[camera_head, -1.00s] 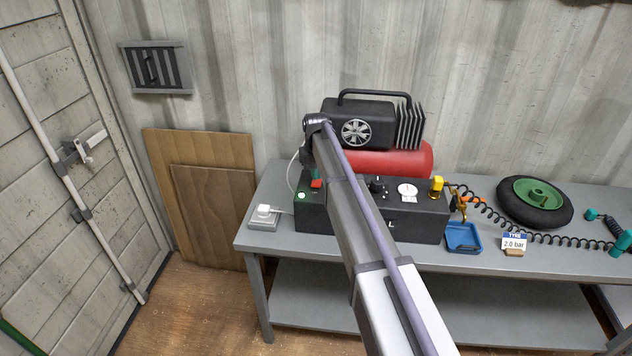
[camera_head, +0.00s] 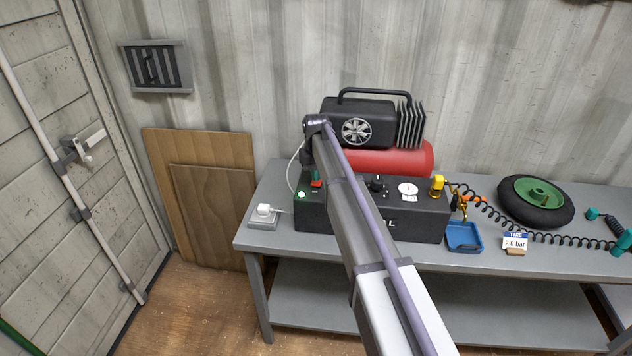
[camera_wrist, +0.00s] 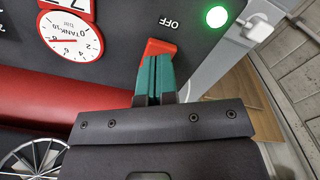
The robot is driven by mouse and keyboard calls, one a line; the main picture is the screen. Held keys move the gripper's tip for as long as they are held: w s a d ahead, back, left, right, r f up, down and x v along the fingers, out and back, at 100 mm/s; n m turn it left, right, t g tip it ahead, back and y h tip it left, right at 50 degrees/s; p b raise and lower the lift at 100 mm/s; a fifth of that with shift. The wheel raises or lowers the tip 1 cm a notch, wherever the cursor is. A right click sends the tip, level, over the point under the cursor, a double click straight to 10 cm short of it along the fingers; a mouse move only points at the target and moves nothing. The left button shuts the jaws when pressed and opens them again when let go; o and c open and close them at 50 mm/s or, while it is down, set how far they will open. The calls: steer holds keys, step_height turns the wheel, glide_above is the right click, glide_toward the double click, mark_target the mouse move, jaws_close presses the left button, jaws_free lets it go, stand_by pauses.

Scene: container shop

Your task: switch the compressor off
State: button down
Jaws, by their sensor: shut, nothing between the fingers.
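The compressor has a black motor (camera_head: 357,124) on a red tank (camera_head: 395,159) behind a black control box (camera_head: 420,220) on the grey bench. A red switch (camera_wrist: 160,46) sits on the box's left end, beside the word OFF (camera_wrist: 168,22); it also shows in the head view (camera_head: 316,184). A green lamp (camera_wrist: 217,17) near it is lit. My gripper (camera_wrist: 154,62) has its teal fingers together, with nothing between them. The fingertips are at the switch and cover part of it; I cannot tell whether they press it.
A dial gauge (camera_wrist: 72,40) and a black knob (camera_head: 377,186) are on the box. A white plug (camera_head: 263,210) sits in a socket left of it. A blue tray (camera_head: 464,237), a coiled hose and a green-hubbed wheel (camera_head: 537,202) are to the right.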

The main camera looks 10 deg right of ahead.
steer(key=shift+f+b, duration=0.8)
steer(key=shift+f, duration=0.05)
stand_by(0.3)
step_height(320, 180, up, 7)
steer(key=p, duration=0.7)
steer(key=shift+r, duration=0.1)
steer(key=s+f+m, duration=0.1)
steer(key=s+m, duration=0.1)
steer(key=s, duration=3.6)
steer(key=shift+b, duration=0.45)
